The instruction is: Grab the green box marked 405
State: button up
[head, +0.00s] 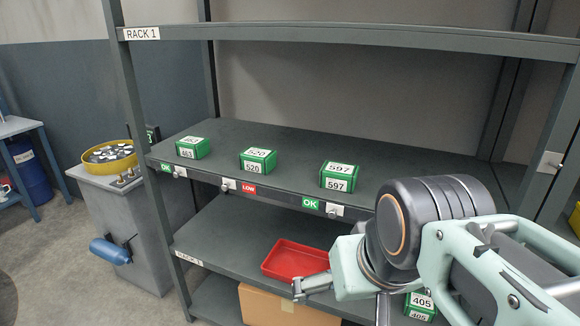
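The green box marked 405 (420,306) sits low at the bottom right, at about the level of the lower shelf. Its white labels show, but my arm covers its upper part and the frame edge is close below. My gripper (340,303) is left of this box, in front of the lower shelf. One finger reaches out to the left and the other points down beside the box, wide apart. The gripper looks open and empty. The right finger's tip is cut off by the frame edge.
Green boxes marked 463 or similar (193,148), 520 (258,161) and 597 (340,177) stand on the upper shelf (300,142). A red tray (292,262) lies on the lower shelf, left of my gripper. A cardboard box (270,308) is below. A rack post stands at right.

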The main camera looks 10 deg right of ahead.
aim_at(418, 306)
jog(key=z, duration=1.2)
jog(key=i+l+u, duration=0.2)
jog(key=i+j+z, duration=0.2)
jog(key=j+z, duration=0.25)
jog(key=i+j+z, duration=0.2)
jog(key=j, duration=0.15)
jog(key=k+l+u, duration=0.1)
jog(key=k+l, duration=0.05)
jog(key=l, duration=0.05)
